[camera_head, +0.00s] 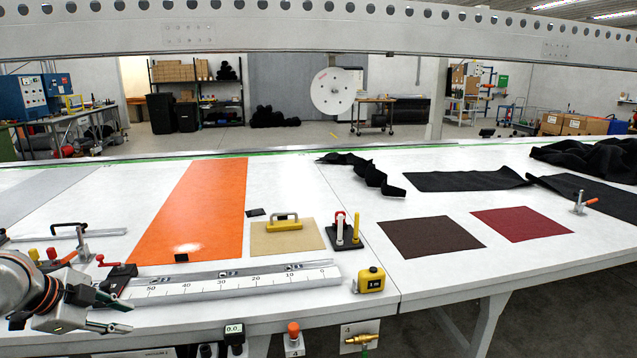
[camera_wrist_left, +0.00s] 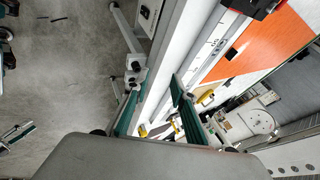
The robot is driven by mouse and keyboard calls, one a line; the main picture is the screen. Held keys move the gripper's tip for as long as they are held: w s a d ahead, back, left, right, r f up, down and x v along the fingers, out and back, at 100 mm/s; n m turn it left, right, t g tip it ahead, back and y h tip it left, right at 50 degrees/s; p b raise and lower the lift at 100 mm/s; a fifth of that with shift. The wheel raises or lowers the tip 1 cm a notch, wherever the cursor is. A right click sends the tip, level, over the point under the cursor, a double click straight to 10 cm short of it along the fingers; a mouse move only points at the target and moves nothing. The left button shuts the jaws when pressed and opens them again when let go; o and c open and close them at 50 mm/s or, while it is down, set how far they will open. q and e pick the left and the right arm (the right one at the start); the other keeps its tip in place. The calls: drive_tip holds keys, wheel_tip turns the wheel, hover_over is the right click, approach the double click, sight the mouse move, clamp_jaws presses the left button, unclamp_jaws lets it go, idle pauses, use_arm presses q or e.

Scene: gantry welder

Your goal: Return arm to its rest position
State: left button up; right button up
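My left gripper (camera_head: 128,315) is at the lower left of the head view, over the table's front edge and left of the steel ruler bar. Its two fingers are apart, with nothing between them. In the left wrist view the green-padded fingers of the left gripper (camera_wrist_left: 156,84) are spread, with the table's front edge behind them. A green-padded part at the left edge of that view looks like my right gripper (camera_wrist_left: 15,134), over the floor. It is too small and cut off to tell its opening. The head view does not show the right gripper.
The steel ruler bar (camera_head: 235,282) lies close to the left gripper. A yellow tape measure (camera_head: 369,280), a red-handled clamp (camera_head: 117,279) and an orange sheet (camera_head: 195,210) lie on the white table (camera_head: 430,285). A gantry beam (camera_head: 300,32) spans above the table.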

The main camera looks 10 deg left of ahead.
use_arm(q)
drive_tip(key=s+d+f+n, duration=0.2)
drive_tip(key=f, duration=0.7)
drive_tip(key=s+d+f+n, duration=0.2)
drive_tip(key=d+f, duration=0.1)
drive_tip(key=f, duration=0.5)
drive_tip(key=s+d+f+n, duration=0.2)
drive_tip(key=f, duration=0.7)
drive_tip(key=s+d+f+n+t, duration=0.1)
drive_tip(key=s+d+f, duration=0.1)
drive_tip(key=d, duration=1)
drive_tip(key=s+d+f+n+t+h, duration=0.1)
drive_tip(key=s+d+f, duration=0.2)
drive_tip(key=d, duration=1)
wheel_tip(320, 180, down, 2)
drive_tip(key=shift+s+d+n+t, duration=0.2)
drive_tip(key=shift+d+n+t, duration=0.1)
drive_tip(key=shift+t, duration=0.1)
